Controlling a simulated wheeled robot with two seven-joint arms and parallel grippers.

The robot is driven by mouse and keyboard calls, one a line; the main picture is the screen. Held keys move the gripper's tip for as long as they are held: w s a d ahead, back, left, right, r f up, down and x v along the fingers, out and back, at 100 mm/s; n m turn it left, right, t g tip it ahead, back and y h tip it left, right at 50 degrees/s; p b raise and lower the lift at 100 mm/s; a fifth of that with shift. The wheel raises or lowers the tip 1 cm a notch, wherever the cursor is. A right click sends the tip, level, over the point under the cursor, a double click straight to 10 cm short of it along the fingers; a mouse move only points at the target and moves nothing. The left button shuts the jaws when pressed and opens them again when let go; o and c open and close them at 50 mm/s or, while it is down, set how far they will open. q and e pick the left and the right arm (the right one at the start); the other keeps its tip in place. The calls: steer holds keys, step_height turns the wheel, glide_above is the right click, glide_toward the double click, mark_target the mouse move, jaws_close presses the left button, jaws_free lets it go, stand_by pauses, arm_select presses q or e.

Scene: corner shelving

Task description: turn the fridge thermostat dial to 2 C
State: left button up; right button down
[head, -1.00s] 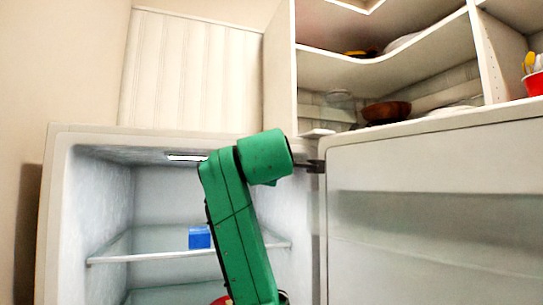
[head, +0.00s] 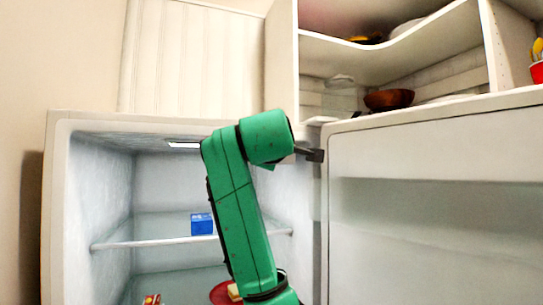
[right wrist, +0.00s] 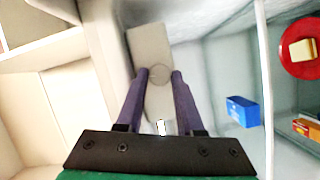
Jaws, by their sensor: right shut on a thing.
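The thermostat dial (right wrist: 160,68) is a small round beige knob on a beige panel (right wrist: 148,43) in the right wrist view. My right gripper (right wrist: 160,76) has its two purple fingers on either side of the dial, shut on it. In the head view my green right arm reaches up across the open fridge (head: 57,200), and the right gripper (head: 317,155) shows dark at the fridge's upper right corner. The dial is hidden there, and I cannot read its setting. A small white mark (right wrist: 161,127) shows between the fingers. My left gripper is not in view.
The open fridge door (head: 430,220) stands at the right. Inside, a blue box (head: 202,224) sits on a glass shelf (head: 150,242), above a red plate (head: 221,294) and a small red-yellow packet (head: 152,299). Corner shelves above hold a brown bowl (head: 389,99).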

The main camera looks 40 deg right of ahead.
steer(key=shift+s+d+f+m+t+y+b, duration=0.1)
steer(key=shift+d+m+t+y+b, duration=0.4)
steer(key=shift+m+y, duration=2.55)
steer(key=shift+s+d+f+m+t+y+b, duration=0.1)
steer(key=shift+m+t+y+b, duration=0.85)
steer(key=shift+m, duration=4.15)
steer(key=shift+s+d+f+m+t+y+b, duration=0.1)
steer(key=shift+d+m+t+y+b, duration=0.3)
steer(key=shift+m+y, duration=2.75)
steer(key=shift+a+r+m+t+h, duration=0.15)
steer(key=shift+m+t+h, duration=0.1)
steer(key=shift+m+h, duration=0.8)
